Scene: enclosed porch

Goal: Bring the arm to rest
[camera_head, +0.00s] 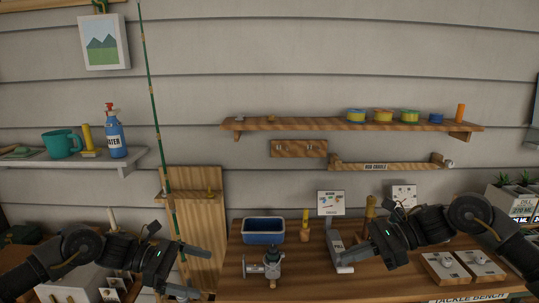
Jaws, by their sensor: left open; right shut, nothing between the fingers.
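My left arm (90,248) comes in from the left edge. My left gripper (203,274) is open and empty, its two fingers spread apart and pointing right, in front of the green fishing rod and the upright wooden board. My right arm (435,225) comes in from the right edge over the wooden bench. My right gripper (342,259) is shut with nothing in it, pointing left above the bench. It partly hides things behind it there.
The bench (330,288) holds a blue tray (263,231), a metal reel-like device (270,264) and white-topped wooden blocks (445,267). A fishing rod (150,90) leans at the left. Wall shelves (290,125) hold small tins.

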